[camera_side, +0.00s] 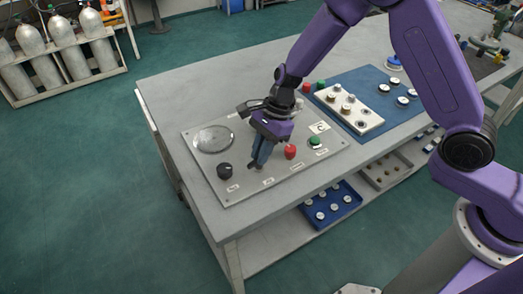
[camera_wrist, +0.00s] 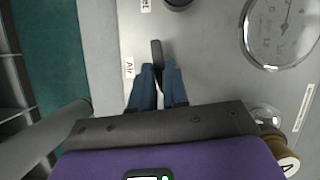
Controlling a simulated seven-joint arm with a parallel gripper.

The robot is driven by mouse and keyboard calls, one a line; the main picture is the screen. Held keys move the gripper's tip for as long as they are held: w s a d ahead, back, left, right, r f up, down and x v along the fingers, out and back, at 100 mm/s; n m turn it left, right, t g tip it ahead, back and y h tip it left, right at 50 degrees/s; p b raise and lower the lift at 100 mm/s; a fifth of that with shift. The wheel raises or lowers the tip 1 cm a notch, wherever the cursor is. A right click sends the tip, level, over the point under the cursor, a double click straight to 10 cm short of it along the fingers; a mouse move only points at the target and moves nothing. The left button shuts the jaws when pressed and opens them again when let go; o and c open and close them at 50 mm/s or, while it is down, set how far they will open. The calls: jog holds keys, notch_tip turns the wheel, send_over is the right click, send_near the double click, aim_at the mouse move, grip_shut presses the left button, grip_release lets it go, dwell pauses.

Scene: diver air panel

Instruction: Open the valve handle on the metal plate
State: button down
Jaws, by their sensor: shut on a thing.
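The grey metal plate (camera_side: 245,188) lies on the bench, with a large round gauge (camera_side: 213,139) on it. The plate also fills much of the wrist view (camera_wrist: 210,75). The valve handle (camera_wrist: 156,50) is a narrow dark lever next to a label reading "Air". My gripper (camera_side: 256,165) points down at the plate. Its blue fingers (camera_wrist: 158,80) are shut on the handle, whose tip sticks out beyond them in the wrist view. In the side view the fingers hide most of the handle.
A black knob (camera_side: 224,170) is left of my gripper; a red knob (camera_side: 290,151) and a green knob (camera_side: 315,141) are to its right. A blue mat (camera_side: 375,80) with a white tray of knobs lies farther back. The bench's front left is clear.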

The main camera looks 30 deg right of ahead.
jog(key=n, duration=0.2)
jog(key=n+g+h, duration=0.1)
jog(key=n, duration=0.1)
jog(key=n+g, duration=0.1)
jog(key=n, duration=0.2)
jog(key=shift+w+a, duration=0.1)
jog(key=shift+w, duration=0.2)
jog(key=n+g+h, duration=0.1)
jog(key=n, duration=0.2)
jog(key=shift+a+n+h, duration=0.1)
jog(key=shift+n+h, duration=0.2)
jog(key=shift+n, duration=0.1)
jog(key=shift+a+n+g+h, duration=0.1)
jog(key=shift+n+g+h, duration=0.35)
jog(key=shift+n, duration=1.15)
jog(key=shift+h, duration=0.25)
jog(key=c, duration=1.1)
grip_release()
jog(key=shift+v, duration=8.75)
